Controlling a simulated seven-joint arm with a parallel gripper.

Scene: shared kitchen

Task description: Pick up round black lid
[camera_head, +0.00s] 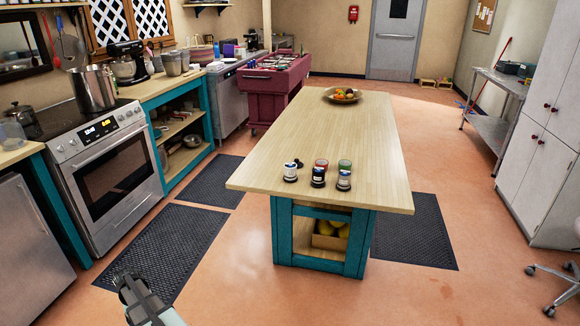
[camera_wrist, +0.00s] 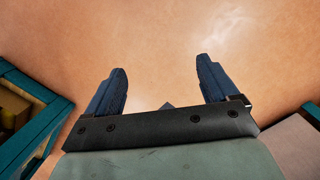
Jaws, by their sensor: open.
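A small, dark, round-looking piece (camera_head: 299,163) lies on the wooden island top, behind the left jar. It looks like the round black lid, but it is too small to be sure. My gripper (camera_head: 128,281) is low at the lower left, over the floor and well apart from the island. In the wrist view its two fingers (camera_wrist: 162,82) are spread, with nothing between them.
The wooden island (camera_head: 330,120) has a wide clear top, with a fruit bowl (camera_head: 328,96) at its far end. Yellow fruit in a box (camera_head: 322,241) sits on its lower shelf. A stove (camera_head: 105,165) stands left. Floor mats (camera_head: 170,250) lie between them.

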